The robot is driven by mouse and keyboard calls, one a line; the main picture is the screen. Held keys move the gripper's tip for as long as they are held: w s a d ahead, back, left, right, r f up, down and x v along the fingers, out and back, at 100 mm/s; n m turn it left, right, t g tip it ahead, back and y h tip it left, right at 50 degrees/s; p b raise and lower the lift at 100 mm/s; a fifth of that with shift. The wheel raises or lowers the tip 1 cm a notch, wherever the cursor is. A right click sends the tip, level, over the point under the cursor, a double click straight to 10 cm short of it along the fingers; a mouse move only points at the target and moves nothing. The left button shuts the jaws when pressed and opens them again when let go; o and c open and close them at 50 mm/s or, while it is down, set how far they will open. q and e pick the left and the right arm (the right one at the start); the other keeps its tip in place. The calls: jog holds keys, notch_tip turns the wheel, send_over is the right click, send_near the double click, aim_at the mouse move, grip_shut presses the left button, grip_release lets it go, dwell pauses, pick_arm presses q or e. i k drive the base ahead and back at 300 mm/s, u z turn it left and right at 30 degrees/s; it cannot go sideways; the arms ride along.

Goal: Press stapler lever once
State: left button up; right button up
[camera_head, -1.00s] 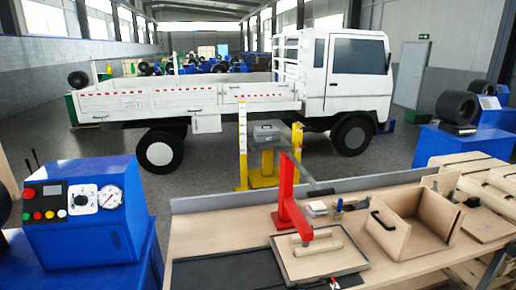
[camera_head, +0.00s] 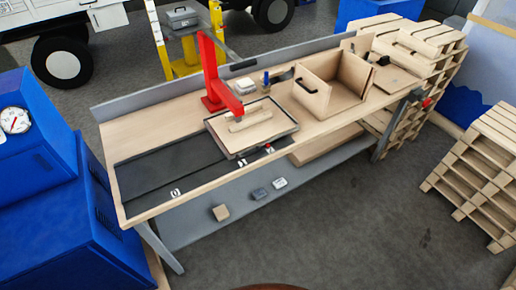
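A red press-like stapler (camera_head: 208,68) stands upright on the wooden workbench (camera_head: 150,131). Its red lower arm points toward the front, over a shallow dark-rimmed tray (camera_head: 285,133) holding a wooden board with a bar on it. A dark bar (camera_head: 243,65) shows just right of the red post, at the bench's back edge; it looks like the lever, but I cannot tell how it joins the post. Neither of my grippers is in view.
A wooden box (camera_head: 331,86) with a black handle stands right of the stapler. A dark mat (camera_head: 165,172) covers the bench's left front. Blue cabinets (camera_head: 60,200) stand left of the bench, wooden pallets (camera_head: 483,165) right. The floor in front is clear.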

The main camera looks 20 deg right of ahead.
aim_at(240, 63)
jog(key=u, duration=0.55)
jog(key=k, duration=0.65)
jog(key=u, duration=0.8)
jog(key=i, duration=0.65)
jog(key=z, duration=0.65)
jog(key=i, duration=0.4)
jog(key=z, duration=0.5)
